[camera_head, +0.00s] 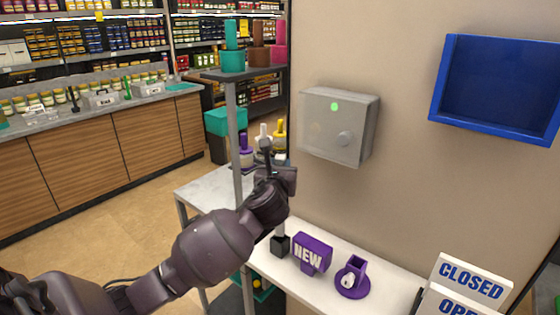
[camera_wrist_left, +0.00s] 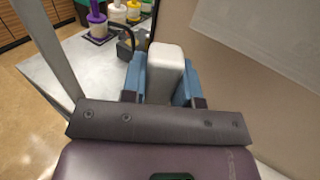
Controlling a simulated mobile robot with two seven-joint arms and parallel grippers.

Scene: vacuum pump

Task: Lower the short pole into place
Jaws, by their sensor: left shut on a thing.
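My left gripper (camera_head: 275,170) is shut on a pale, white-grey pole (camera_wrist_left: 165,62). In the left wrist view the pole's rounded end sits between the blue finger pads. In the head view the pole (camera_head: 280,226) shows below the gripper, running down to a black block (camera_head: 280,246) at the table edge. I cannot tell whether the black block touches the table. A purple round base with an upright square socket (camera_head: 353,277) stands on the white table to the right. A purple NEW sign (camera_head: 312,254) lies between them. My right gripper is not in view.
A tall grey post (camera_head: 235,145) with a shelf of coloured pots stands close left of my gripper. Bottles (camera_head: 263,137) stand behind it. A grey wall box (camera_head: 339,125) and blue wall tray (camera_head: 495,88) are to the right. CLOSED and OPEN signs (camera_head: 467,282) stand at front right.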

